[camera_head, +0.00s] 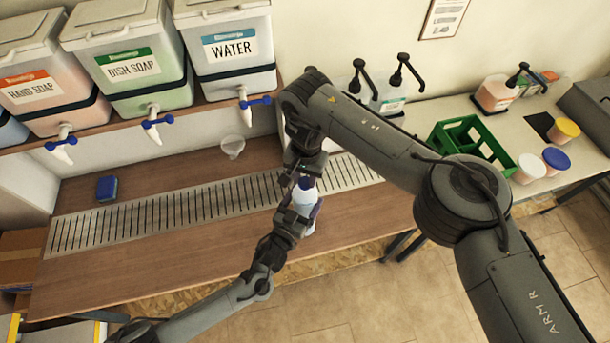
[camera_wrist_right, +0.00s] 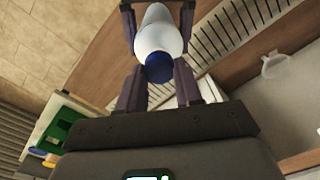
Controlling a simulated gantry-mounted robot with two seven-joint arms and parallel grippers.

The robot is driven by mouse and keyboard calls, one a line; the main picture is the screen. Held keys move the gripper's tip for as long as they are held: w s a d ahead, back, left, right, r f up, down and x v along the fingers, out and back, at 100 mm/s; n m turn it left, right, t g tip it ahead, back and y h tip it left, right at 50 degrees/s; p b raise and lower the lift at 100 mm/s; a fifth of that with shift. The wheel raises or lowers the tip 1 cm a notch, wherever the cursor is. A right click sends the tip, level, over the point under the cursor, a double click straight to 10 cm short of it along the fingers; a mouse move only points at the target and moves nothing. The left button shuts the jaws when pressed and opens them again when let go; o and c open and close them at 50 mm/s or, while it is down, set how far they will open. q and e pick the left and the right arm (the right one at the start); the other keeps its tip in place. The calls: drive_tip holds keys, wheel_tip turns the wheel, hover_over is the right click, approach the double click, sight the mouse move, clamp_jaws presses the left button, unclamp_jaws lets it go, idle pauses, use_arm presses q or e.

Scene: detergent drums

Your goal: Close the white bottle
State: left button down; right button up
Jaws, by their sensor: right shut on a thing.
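The white bottle (camera_head: 303,197) is held over the front part of the wooden counter, beside the slotted drain strip. Its blue cap (camera_wrist_right: 159,67) shows at the bottle's end in the right wrist view, lined up with the white body (camera_wrist_right: 158,30). I cannot tell whether the cap is fully seated. My left gripper (camera_head: 302,212) has its fingers on both sides of the bottle body and is shut on it. My right gripper (camera_head: 304,181) is above the bottle, with its fingers (camera_wrist_right: 160,75) shut on the blue cap. The right arm partly hides the bottle top in the head view.
The metal drain strip (camera_head: 150,213) runs along the counter. A blue sponge (camera_head: 106,188) and a clear cup (camera_head: 232,146) stand behind it. Dispensers with blue taps, including the water drum (camera_head: 232,55), sit on the shelf above. A green crate (camera_head: 470,140) is at the right.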

drive_tip(key=o, duration=1)
drive_tip(key=shift+r, duration=2.25)
drive_tip(key=shift+c, duration=0.3)
